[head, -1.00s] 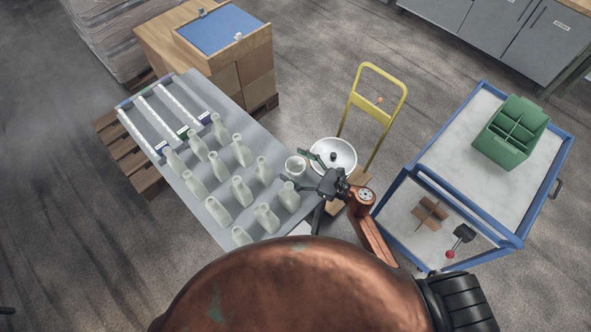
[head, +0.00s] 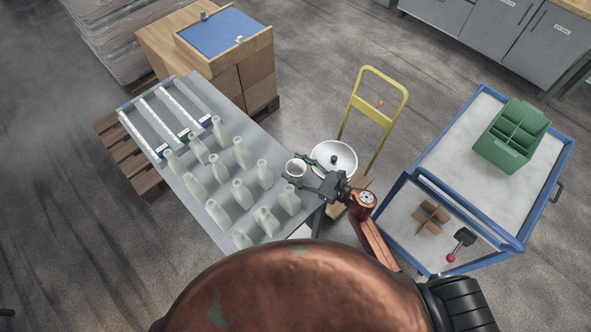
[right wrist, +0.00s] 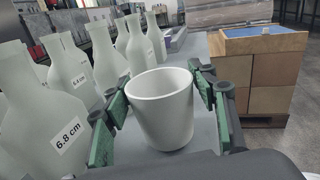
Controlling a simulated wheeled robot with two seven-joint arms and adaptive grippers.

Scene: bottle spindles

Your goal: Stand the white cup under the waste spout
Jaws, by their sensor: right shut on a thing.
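The white cup (head: 296,168) is at the right edge of the grey table in the head view, upright. My right gripper (head: 292,169) is shut on it, one finger on each side. In the right wrist view the white cup (right wrist: 160,108) stands between the green-padded fingers of my right gripper (right wrist: 160,105), its open mouth up and no contents visible. I cannot tell whether its base touches the table. I cannot make out a waste spout in either view. My left gripper is not in view.
Several frosted bottles (head: 241,192) stand in rows on the grey table (head: 228,112), close beside the cup. A white round dish (head: 344,152) with a dark knob lies behind the gripper by a yellow trolley (head: 371,111). A blue cart (head: 486,126) stands right.

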